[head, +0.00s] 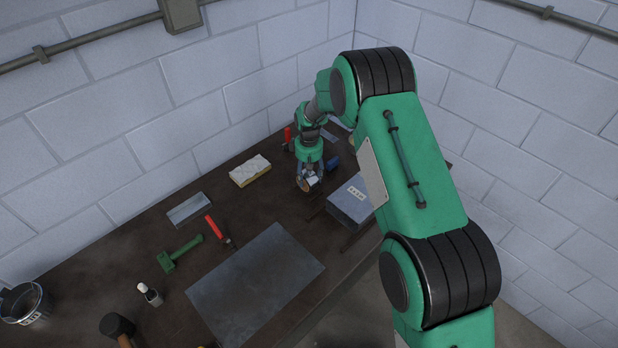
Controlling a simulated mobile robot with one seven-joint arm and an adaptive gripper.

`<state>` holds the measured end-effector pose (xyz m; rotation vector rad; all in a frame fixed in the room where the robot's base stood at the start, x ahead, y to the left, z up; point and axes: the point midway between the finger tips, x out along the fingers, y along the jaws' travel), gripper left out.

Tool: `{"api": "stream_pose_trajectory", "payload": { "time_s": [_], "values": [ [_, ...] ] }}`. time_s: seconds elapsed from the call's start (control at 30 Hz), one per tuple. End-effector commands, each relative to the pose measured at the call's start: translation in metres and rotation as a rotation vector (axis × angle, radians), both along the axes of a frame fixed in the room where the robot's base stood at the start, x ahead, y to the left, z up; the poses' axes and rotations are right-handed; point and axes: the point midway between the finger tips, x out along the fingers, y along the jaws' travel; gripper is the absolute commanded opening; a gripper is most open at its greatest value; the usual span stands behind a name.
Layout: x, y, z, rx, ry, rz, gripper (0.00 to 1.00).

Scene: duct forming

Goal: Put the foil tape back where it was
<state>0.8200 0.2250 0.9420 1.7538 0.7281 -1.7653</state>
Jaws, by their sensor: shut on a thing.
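My gripper (311,177) points down at the far part of the dark workbench, left of the grey box. It is shut on a small roll with a tan face and a silvery side, which looks like the foil tape (303,186). The fingers hide part of the roll. I cannot tell whether the roll touches the bench top or hangs just above it.
A grey labelled box (352,201) stands close on the right, and a blue object (333,162) lies just behind. Block walls bound the bench behind.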

Motion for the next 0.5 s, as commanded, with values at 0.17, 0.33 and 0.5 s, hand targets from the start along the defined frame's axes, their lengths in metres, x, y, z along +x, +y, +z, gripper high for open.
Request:
{"api": "stream_pose_trajectory", "payload": {
  "time_s": [0.17,0.33,0.5],
  "values": [
    [0.0012,0.0003,-0.0073,0.001,-0.004,0.000,0.28],
    [0.0010,0.0003,-0.0073,0.001,-0.003,0.000,0.28],
    [0.0009,0.0003,-0.0099,0.001,-0.002,0.000,0.28]
  ]
}}
